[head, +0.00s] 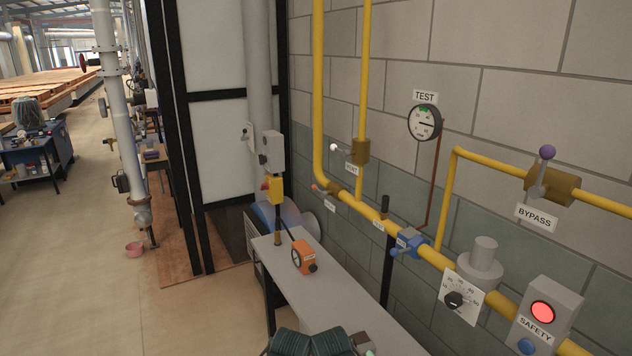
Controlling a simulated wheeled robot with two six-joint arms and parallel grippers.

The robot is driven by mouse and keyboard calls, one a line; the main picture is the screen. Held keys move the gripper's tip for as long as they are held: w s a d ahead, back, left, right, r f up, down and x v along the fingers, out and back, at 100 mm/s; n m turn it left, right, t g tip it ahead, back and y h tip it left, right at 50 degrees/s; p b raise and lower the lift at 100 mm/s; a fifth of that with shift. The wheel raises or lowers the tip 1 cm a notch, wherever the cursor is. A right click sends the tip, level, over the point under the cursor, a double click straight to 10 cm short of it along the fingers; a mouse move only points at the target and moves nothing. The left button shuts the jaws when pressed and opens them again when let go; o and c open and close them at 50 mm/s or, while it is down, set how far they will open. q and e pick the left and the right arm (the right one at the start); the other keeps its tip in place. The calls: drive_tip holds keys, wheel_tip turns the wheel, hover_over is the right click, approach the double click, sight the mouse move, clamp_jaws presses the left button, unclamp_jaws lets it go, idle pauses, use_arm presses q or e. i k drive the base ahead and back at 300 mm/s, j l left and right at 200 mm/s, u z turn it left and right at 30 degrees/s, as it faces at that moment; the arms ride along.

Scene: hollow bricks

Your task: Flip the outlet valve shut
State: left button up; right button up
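No outlet label can be read for certain, so I cannot tell which valve is the outlet valve. Along the lower yellow pipe sit a valve with an orange handle (319,189) lying roughly along the pipe, a black upright handle (384,206) with a small tag below, and a blue valve (415,241) with a blue lever and tag. A white-knobbed valve (359,151) is on the vertical pipe. The BYPASS valve (556,185) has a purple-knobbed lever standing up across its pipe. Neither of my grippers is in view.
A TEST gauge (424,123) hangs on the block wall. A dial plate (457,300) and a SAFETY box (545,318) with a lit red lamp are lower right. Floor at left is open.

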sight(314, 187)
drive_tip(key=i+j, duration=0.4)
drive_tip(key=i, duration=0.15)
drive_tip(key=i+j+u, duration=0.1)
drive_tip(key=i+j, duration=0.7)
drive_tip(key=i, duration=0.3)
drive_tip(key=i+j+u, duration=0.1)
drive_tip(key=i+j, duration=0.25)
drive_tip(key=i, duration=0.2)
